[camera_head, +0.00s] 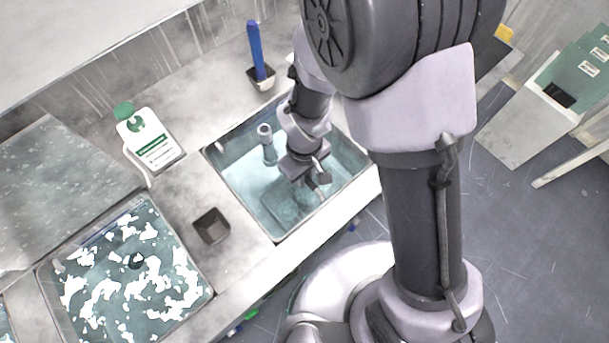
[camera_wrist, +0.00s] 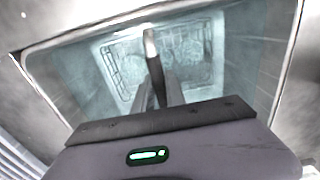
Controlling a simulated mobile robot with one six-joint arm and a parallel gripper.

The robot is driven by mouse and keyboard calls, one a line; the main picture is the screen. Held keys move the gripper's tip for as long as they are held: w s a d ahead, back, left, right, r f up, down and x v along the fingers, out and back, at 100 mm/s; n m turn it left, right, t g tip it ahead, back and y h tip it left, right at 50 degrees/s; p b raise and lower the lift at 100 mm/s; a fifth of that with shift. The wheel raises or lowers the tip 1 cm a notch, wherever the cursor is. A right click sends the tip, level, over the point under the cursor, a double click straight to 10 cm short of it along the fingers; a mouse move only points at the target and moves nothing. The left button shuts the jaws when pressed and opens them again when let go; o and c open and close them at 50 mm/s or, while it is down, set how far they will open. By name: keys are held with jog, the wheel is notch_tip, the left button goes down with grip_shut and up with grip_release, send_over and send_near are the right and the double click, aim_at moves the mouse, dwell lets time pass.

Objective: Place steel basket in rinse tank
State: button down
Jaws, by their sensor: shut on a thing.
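The rinse tank (camera_head: 348,152) is a square steel basin sunk in the counter, with clear bluish water in it. Its wall also shows in the wrist view (camera_wrist: 72,78). The steel basket (camera_wrist: 212,45) is a square wire basket low inside the tank, with several round pale pieces in it. In the head view the basket (camera_head: 292,208) is faint and partly hidden by my wrist. My gripper (camera_head: 318,184) points down into the tank. In the wrist view my gripper (camera_wrist: 158,88) is shut on the basket's upright handle (camera_wrist: 149,42). Whether the basket touches the tank floor cannot be told.
A grey faucet-like post (camera_head: 266,142) stands at the tank's back left. A small dark cup (camera_head: 211,226) sits left of the tank. A white bottle (camera_head: 148,140) and a holder with a blue stick (camera_head: 257,52) stand behind. A second basin (camera_head: 60,325) with white patches lies left.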

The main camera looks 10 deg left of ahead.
jog(key=shift+r, duration=0.15)
jog(key=c, duration=1.4)
grip_release()
jog(key=shift+o, duration=0.2)
